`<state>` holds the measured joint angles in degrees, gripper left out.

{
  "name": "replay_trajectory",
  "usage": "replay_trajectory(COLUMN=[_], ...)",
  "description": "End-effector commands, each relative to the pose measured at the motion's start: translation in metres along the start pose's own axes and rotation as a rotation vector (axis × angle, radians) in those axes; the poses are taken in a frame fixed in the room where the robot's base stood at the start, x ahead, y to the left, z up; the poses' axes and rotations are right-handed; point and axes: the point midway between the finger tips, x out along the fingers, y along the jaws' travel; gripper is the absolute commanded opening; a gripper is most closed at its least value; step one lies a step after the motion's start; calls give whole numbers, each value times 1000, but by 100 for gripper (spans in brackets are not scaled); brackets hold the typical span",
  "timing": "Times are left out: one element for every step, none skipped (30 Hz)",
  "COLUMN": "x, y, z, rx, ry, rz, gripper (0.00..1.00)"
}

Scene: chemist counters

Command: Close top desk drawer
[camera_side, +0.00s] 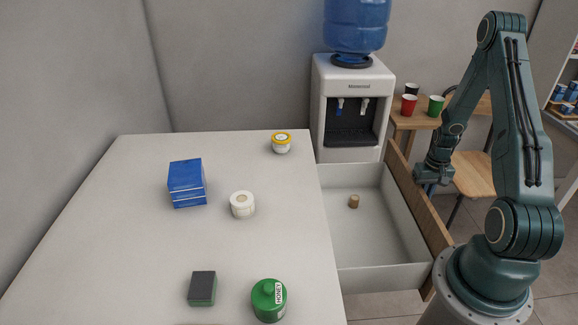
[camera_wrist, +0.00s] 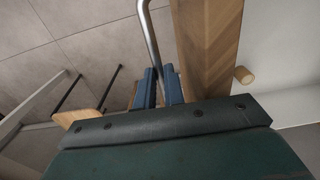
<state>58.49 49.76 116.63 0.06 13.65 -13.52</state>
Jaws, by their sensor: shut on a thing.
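The top desk drawer (camera_side: 392,270) is pulled far out from the right side of the white desk, with pale inner walls and a wooden front panel (camera_side: 420,208). In the wrist view the wooden front (camera_wrist: 208,45) runs down beside a curved metal handle (camera_wrist: 150,30). My gripper (camera_side: 428,187) is at the outer side of the drawer front, toward its far end. In the wrist view its blue fingers (camera_wrist: 160,74) are shut on the handle, one on each side of the bar. The handle is hidden in the side view.
A small cork (camera_side: 353,201) stands inside the drawer. The desk (camera_side: 120,235) holds blue boxes (camera_side: 187,183), a white roll (camera_side: 242,204), a yellow-lidded jar (camera_side: 281,142), a sponge (camera_side: 202,288) and a green honey jar (camera_side: 268,299). A water dispenser (camera_side: 350,80) stands behind the drawer.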

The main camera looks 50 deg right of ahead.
Motion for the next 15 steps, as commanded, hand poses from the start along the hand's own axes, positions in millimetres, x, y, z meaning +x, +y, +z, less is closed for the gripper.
replay_trajectory(x=[0,-1,-1,-1,-1,-1,-1,-1,-1,-1,-1,-1,-1,-1,-1], y=[-6,-9,-14,-18,-23,-30,-35,-41,-50,-56,-63,-73,-81,-88,-98], z=[0,0,0,0,0,0,0,0,0,0,0,0,0,0,0], rx=[-2,-2,-3,-4,-4,-5,-5,-5,-6,-7,-7,-8,-7,-8,-8], ry=[0,0,0,0,0,0,1,1,1,1,1,2,2,2,2], rz=[-2,-2,-2,-2,-2,-2,-2,-2,-2,-2,-2,-2,-2,-3,-3], gripper=[0,0,0,0,0,0,0,0,0,0,0,0,0,0,0])
